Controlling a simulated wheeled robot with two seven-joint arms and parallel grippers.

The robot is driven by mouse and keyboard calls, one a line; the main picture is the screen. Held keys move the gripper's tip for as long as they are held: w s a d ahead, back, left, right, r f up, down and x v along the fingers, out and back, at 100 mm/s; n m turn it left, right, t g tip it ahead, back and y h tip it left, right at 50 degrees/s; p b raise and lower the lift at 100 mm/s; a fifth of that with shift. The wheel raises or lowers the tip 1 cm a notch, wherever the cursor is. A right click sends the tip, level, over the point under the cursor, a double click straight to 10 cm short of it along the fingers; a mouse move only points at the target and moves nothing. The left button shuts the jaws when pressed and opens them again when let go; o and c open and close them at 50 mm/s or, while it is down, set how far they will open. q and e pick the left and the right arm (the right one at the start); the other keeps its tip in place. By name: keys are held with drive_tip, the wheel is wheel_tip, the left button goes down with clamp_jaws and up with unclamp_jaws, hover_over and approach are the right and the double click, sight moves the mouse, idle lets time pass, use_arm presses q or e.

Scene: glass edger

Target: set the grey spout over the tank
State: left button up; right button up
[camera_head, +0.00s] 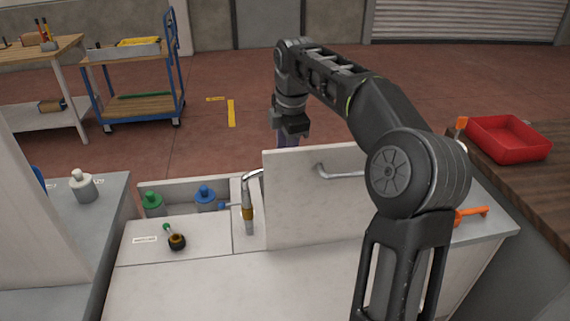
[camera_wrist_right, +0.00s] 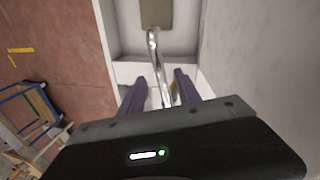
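The grey spout (camera_head: 252,176) is a bent shiny metal pipe rising from a tap body with a brass-coloured section. In the head view it runs right and passes behind a white upright panel. In the right wrist view the spout (camera_wrist_right: 158,62) extends away from the fingers, its far end above a grey-walled recess that looks like the tank (camera_wrist_right: 188,42). My right gripper (camera_head: 288,139) hangs behind the panel, its fingertips partly hidden. In the wrist view its two purple fingers (camera_wrist_right: 160,84) are open on either side of the spout, with visible gaps. My left gripper is not in view.
The white panel (camera_head: 300,215) stands close in front of my right gripper. Green (camera_head: 152,201) and blue (camera_head: 205,195) capped fittings stand left of the tap. A dark knob (camera_head: 177,242) is on the machine top. A red tray (camera_head: 508,139) sits on the right bench.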

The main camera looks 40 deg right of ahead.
drive_tip(key=f, duration=0.4)
drive_tip(key=shift+w+d, duration=0.1)
drive_tip(key=shift+w, duration=0.3)
drive_tip(key=shift+c, duration=0.6)
clamp_jaws()
idle(0.5)
